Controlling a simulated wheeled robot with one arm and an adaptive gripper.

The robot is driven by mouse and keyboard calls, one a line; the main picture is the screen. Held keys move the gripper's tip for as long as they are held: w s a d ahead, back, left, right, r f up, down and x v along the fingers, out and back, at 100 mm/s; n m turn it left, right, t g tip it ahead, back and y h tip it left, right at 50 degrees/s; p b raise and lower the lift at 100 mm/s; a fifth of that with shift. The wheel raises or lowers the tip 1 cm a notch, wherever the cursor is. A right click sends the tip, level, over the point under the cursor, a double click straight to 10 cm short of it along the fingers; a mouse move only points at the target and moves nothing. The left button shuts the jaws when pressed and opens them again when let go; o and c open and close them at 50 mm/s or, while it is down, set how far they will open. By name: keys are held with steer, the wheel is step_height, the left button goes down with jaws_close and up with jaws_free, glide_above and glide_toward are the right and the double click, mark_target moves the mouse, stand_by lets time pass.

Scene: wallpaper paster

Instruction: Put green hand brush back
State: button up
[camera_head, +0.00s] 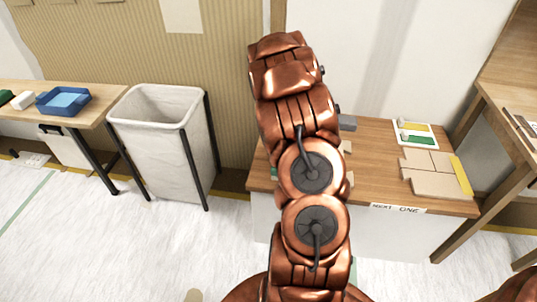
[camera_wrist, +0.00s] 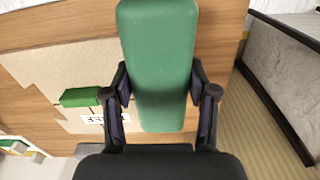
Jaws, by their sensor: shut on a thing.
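The green hand brush (camera_wrist: 158,45) fills the middle of the wrist view as a long, rounded green block. My gripper (camera_wrist: 160,88) is shut on it, with one dark finger on each side. In the wrist view a smaller green piece (camera_wrist: 80,97) lies on a tan cardboard sheet (camera_wrist: 75,65), beside a white label (camera_wrist: 92,118) that is partly covered by a finger. In the head view my copper arm hides the gripper, the brush and the middle of the wooden table (camera_head: 380,150).
The table also holds a white tray (camera_head: 402,125) with green and yellow pieces, and cardboard pieces (camera_head: 432,180) at right. A white-lined bin (camera_head: 165,150) stands left of the table. A blue tray (camera_head: 47,102) sits on the far-left table. A higher wooden bench (camera_head: 505,85) is at right.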

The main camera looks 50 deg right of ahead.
steer(key=shift+w+d+f, duration=0.15)
steer(key=shift+w, duration=1.1)
steer(key=shift+w+d+f, duration=0.1)
steer(key=shift+w+d, duration=0.1)
steer(key=shift+w, duration=1)
steer(key=shift+w+d+f, duration=0.15)
steer(key=shift+w, duration=1.1)
steer(key=shift+f, duration=1.5)
steer(key=shift+f, duration=0.4)
steer(key=o, duration=1.2)
steer(key=shift+r, duration=0.2)
